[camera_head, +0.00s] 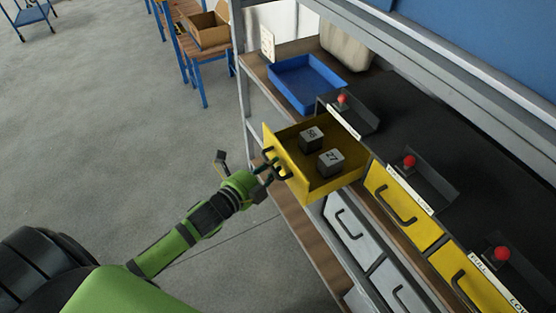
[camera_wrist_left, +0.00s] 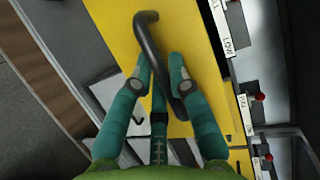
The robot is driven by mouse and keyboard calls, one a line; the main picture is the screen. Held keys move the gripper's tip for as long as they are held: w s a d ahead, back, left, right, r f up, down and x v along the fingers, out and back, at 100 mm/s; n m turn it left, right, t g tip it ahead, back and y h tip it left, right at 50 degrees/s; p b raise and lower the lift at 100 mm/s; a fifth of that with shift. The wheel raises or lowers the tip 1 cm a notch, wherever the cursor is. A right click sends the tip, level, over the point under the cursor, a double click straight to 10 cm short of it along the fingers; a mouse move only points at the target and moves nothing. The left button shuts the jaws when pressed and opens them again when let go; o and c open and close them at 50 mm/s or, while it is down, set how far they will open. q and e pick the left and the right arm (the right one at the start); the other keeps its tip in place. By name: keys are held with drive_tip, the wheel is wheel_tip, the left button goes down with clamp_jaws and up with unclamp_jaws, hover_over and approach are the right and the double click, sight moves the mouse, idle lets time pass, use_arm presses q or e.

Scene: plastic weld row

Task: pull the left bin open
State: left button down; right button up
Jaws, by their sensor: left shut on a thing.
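The left bin (camera_head: 340,183) is a yellow drawer pulled well out from the row, with two dark grey numbered blocks (camera_head: 330,162) inside. Its black handle (camera_head: 270,155) is on the front face. My left gripper (camera_head: 268,174) reaches in from the left and is shut on this handle. In the left wrist view, the black handle (camera_wrist_left: 146,30) runs between the teal fingers of my left gripper (camera_wrist_left: 162,68), in front of the yellow front panel (camera_wrist_left: 188,35). The fingers hide part of the handle. My right gripper is not in view.
Two more yellow bins (camera_head: 403,207) stay closed to the right, with grey drawers (camera_head: 348,226) below. A blue tray (camera_head: 303,82) sits on the shelf behind. Red-knobbed levers (camera_head: 409,161) line the ledge above the bins.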

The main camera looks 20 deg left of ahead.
use_arm(q)
drive_tip(key=shift+s+a, duration=0.45)
drive_tip(key=shift+s, duration=0.1)
drive_tip(key=c, duration=1.1)
unclamp_jaws()
drive_tip(key=shift+c, duration=0.2)
drive_tip(key=v, duration=1.2)
